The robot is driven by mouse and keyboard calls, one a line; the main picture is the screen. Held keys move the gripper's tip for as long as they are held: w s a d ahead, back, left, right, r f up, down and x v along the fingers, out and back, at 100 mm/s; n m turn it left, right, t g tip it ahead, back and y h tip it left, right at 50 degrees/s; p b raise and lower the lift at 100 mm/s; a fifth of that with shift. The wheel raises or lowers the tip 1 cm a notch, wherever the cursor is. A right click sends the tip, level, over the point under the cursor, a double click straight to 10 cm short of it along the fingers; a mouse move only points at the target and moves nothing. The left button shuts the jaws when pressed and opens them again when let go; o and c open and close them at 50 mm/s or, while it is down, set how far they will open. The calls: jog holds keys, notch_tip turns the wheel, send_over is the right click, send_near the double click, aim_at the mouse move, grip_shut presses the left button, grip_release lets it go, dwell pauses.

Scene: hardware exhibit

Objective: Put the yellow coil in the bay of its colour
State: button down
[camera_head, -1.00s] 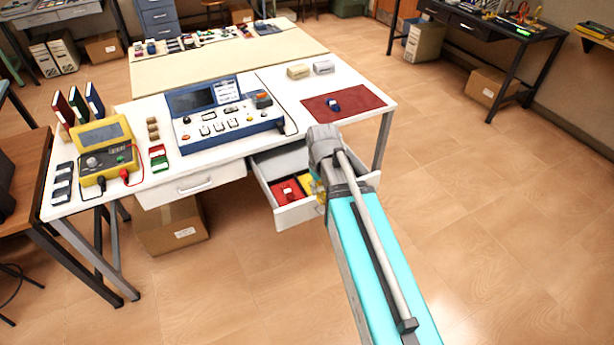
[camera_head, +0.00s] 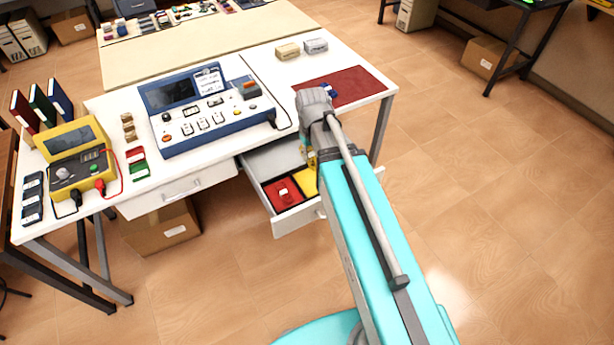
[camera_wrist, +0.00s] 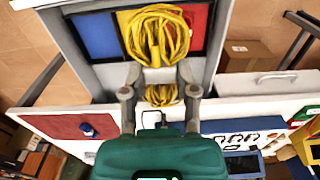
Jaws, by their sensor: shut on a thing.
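The yellow coil (camera_wrist: 158,38) is a looped bundle of cable in the wrist view. My gripper (camera_wrist: 160,76) is shut on it, with loops showing beyond and between the fingers. The coil hangs over the open drawer (camera_head: 284,222), in front of the middle of its bays. The blue bay (camera_wrist: 97,36) is left of the coil and the red bay (camera_wrist: 196,24) is right of it in the wrist view. The yellow bay (camera_head: 308,181) shows beside the red one in the head view. My arm hides the blue bay and most of the gripper there.
The drawer is under a white table. A blue-and-white console (camera_head: 210,110), a yellow meter (camera_head: 75,155) and a red mat (camera_head: 350,84) with a small blue item lie on the tabletop. A closed drawer (camera_head: 178,188) is to the left. The floor in front is clear.

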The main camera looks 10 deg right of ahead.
jog(key=shift+w+a, duration=0.1)
jog(key=shift+w, duration=0.3)
jog(key=shift+s+d+f+b, duration=0.1)
jog(key=shift+d+f+b, duration=0.2)
jog(key=shift+f+b, duration=0.3)
jog(key=d+f+b, duration=0.2)
jog(key=f+b, duration=0.1)
jog(key=s+d+f+b, duration=0.1)
jog(key=d+f+b, duration=0.2)
jog(key=f+b, duration=0.1)
jog(key=s+d+f+b, duration=0.1)
jog(key=d+f+b, duration=0.2)
jog(key=shift+s+f+b, duration=0.2)
jog(key=shift+f+b, duration=0.1)
jog(key=shift+s+d+f+b, duration=0.2)
jog(key=shift+d+f+b, duration=0.3)
jog(key=shift+d, duration=0.1)
jog(key=b, duration=0.4)
send_near(314, 184)
jog(key=s+d+r, duration=0.2)
jog(key=s, duration=0.1)
jog(key=f+b, duration=0.1)
jog(key=w+a+f+b, duration=0.1)
jog(key=w+f+b, duration=0.1)
jog(key=f, duration=0.1)
jog(key=shift+a+b, duration=0.25)
jog(key=shift+b, duration=0.15)
jog(key=shift+w+a+f+b, duration=0.3)
jog(key=shift+w+f+b, duration=0.3)
